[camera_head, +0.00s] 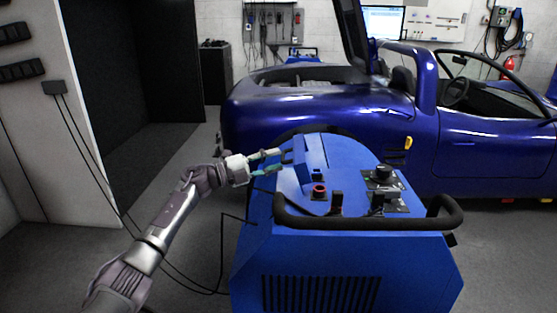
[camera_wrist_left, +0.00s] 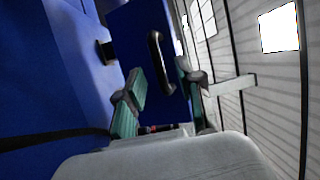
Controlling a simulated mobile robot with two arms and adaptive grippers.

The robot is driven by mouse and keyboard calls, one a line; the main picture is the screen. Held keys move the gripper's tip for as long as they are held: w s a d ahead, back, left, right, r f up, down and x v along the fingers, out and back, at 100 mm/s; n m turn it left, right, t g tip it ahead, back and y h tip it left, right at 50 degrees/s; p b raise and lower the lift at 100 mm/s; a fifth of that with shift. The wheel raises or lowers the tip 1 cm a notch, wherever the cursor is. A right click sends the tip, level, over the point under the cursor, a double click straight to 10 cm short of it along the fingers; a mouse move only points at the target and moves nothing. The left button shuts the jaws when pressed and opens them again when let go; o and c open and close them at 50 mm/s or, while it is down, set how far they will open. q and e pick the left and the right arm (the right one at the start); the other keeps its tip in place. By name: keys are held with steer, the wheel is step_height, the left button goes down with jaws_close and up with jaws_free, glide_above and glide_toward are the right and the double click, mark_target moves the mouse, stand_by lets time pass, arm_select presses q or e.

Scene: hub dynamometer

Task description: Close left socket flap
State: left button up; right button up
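The blue dynamometer hub (camera_head: 345,250) stands in the middle of the head view. A raised blue panel (camera_head: 302,150), apparently the left socket flap, is tilted up on its top left. In the left wrist view, a blue panel (camera_wrist_left: 132,35) with a black handle (camera_wrist_left: 156,62) lies beyond the fingers. My left gripper (camera_head: 272,163) is open at the left side of the hub, with its teal fingertips pointing at the panel. Its fingers are spread apart in the left wrist view (camera_wrist_left: 162,92). Contact with the handle cannot be told. My right gripper is out of view.
A black rail (camera_head: 365,223) runs along the hub's near edge. A red button (camera_head: 319,190) and black knobs (camera_head: 383,173) sit on its top. A blue car (camera_head: 320,110) stands close behind. Cables hang at the left, and grey floor is free there.

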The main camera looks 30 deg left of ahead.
arm_select(q)
steer(key=shift+x, duration=0.95)
steer(key=shift+c, duration=0.2)
jaws_close()
